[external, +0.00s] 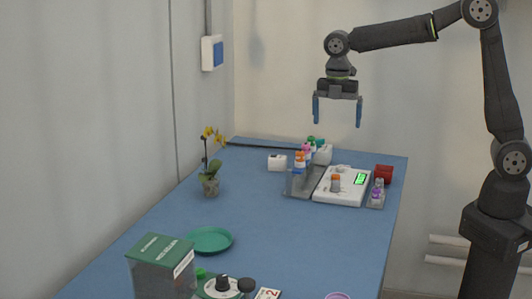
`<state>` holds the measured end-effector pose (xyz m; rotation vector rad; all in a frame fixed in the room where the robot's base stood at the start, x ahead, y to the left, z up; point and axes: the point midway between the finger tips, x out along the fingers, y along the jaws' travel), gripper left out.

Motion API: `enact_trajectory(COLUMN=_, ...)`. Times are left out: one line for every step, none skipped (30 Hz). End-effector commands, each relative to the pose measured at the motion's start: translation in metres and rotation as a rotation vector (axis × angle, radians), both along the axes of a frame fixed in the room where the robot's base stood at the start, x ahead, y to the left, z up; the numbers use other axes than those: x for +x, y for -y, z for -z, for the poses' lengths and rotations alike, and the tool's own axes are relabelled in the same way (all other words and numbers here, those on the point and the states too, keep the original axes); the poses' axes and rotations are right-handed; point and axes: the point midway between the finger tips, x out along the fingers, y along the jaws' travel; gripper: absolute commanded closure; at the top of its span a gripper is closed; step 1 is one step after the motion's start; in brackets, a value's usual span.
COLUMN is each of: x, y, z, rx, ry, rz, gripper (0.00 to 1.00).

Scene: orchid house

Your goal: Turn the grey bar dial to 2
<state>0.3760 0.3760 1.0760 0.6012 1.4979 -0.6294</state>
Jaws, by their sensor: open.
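A dark knob (221,283) stands on a round pale and green base at the bottom edge of the view, partly cut off. It may be the grey bar dial, but its bar, pointer and setting are too small to read. A white device (328,196) with a lit green display stands at the far right of the table, with a small orange-brown vial (335,183) on it. My gripper (338,124) is open and empty, pointing down high above the table's far end, well away from the dark knob.
A green box (160,265), a dark round cap (246,285) and a card marked 2 (268,294) are near the knob. A green dish (210,240) and a potted orchid (210,185) stand left. Bottles (300,160) stand far back. The blue table's (310,240) middle is clear.

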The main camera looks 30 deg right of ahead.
Motion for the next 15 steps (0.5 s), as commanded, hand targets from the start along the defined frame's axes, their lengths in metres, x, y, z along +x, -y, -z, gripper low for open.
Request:
enact_trajectory(x=0.0000, y=0.0000, z=0.0002, rx=0.000, ry=0.000, rz=0.000, gripper=0.10)
enact_trajectory(x=0.0000, y=0.0000, z=0.0003, rx=0.000, ry=0.000, rz=0.000, gripper=0.16)
enact_trajectory(x=0.0000, y=0.0000, z=0.0003, rx=0.000, ry=0.000, rz=0.000, gripper=0.24)
enact_trajectory(x=0.0000, y=0.0000, z=0.0003, rx=0.000, ry=0.000, rz=0.000, gripper=0.29)
enact_trajectory(x=0.0000, y=0.0000, z=0.0004, rx=0.000, ry=0.000, rz=0.000, gripper=0.35)
enact_trajectory(x=0.0000, y=0.0000, z=0.0004, rx=0.000, ry=0.000, rz=0.000, gripper=0.43)
enact_trajectory(x=0.0000, y=0.0000, z=0.0004, rx=0.000, ry=0.000, rz=0.000, gripper=0.49)
enact_trajectory(x=-0.0002, y=0.0000, z=0.0005, rx=0.000, ry=0.000, rz=0.003, gripper=0.54)
enact_trajectory(x=-0.0004, y=0.0001, z=0.0008, rx=0.000, ry=0.002, rz=0.013, gripper=0.54)
enact_trajectory(x=-0.0006, y=0.0002, z=0.0012, rx=0.000, ry=0.002, rz=0.028, gripper=0.54)
enact_trajectory(x=-0.0010, y=0.0003, z=0.0018, rx=0.000, ry=0.004, rz=0.048, gripper=0.54)
enact_trajectory(x=-0.0018, y=0.0005, z=0.0028, rx=0.000, ry=0.007, rz=0.086, gripper=0.54)
enact_trajectory(x=-0.0026, y=0.0008, z=0.0037, rx=-0.001, ry=0.010, rz=0.123, gripper=0.54)
enact_trajectory(x=-0.0034, y=0.0011, z=0.0048, rx=-0.001, ry=0.012, rz=0.164, gripper=0.54)
enact_trajectory(x=-0.0044, y=0.0014, z=0.0062, rx=-0.001, ry=0.018, rz=0.225, gripper=0.54)
